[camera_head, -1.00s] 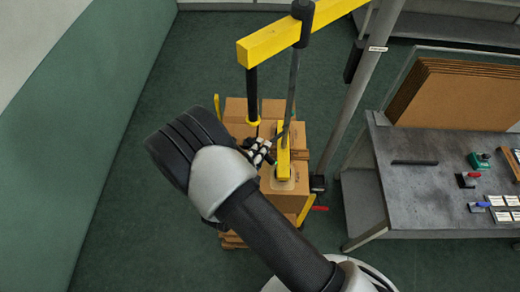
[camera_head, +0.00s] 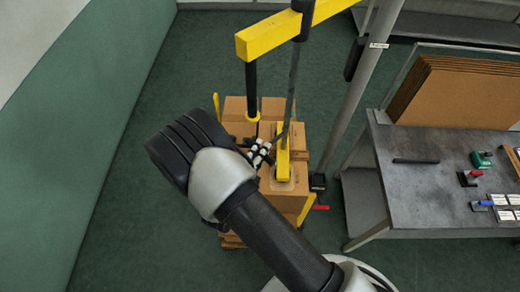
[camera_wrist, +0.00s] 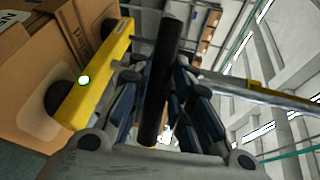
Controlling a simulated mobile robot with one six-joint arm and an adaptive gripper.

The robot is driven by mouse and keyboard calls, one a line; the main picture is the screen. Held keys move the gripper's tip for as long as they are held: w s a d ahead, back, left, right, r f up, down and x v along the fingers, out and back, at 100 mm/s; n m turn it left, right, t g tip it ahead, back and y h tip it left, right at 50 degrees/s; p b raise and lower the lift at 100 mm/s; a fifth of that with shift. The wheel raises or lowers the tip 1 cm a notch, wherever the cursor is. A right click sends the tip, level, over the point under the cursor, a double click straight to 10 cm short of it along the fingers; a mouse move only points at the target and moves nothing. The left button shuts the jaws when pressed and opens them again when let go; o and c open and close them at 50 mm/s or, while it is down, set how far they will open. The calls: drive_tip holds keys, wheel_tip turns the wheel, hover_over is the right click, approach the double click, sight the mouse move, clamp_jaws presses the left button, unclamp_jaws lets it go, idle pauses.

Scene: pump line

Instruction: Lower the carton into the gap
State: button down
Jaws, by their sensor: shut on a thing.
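The carton (camera_head: 291,200) is brown and hangs or rests under a yellow lifter bar (camera_head: 282,158) at the front right of a carton stack. In the wrist view a black suction cup of the yellow bar (camera_wrist: 108,62) presses on a carton (camera_wrist: 25,85), and a green light shows on the bar. My gripper (camera_head: 259,153) is beside the bar. In the wrist view my gripper (camera_wrist: 160,85) is shut on a black upright handle (camera_wrist: 163,70). The gap and the carton's underside are hidden, so I cannot tell whether the carton touches what is below.
Other cartons (camera_head: 235,107) stand close behind. A yellow boom (camera_head: 268,40) and black vertical tube (camera_head: 251,88) are above the stack. A grey post (camera_head: 352,105) stands to the right, then a grey workbench (camera_head: 400,200). The green floor left of the stack is clear.

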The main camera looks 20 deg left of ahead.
wheel_tip(320, 180, down, 8)
drive_tip(key=b, duration=0.5)
drive_tip(key=shift+f, duration=0.1)
drive_tip(key=c, duration=1.5)
unclamp_jaws()
drive_tip(key=shift+r, duration=0.2)
drive_tip(key=v, duration=1.2)
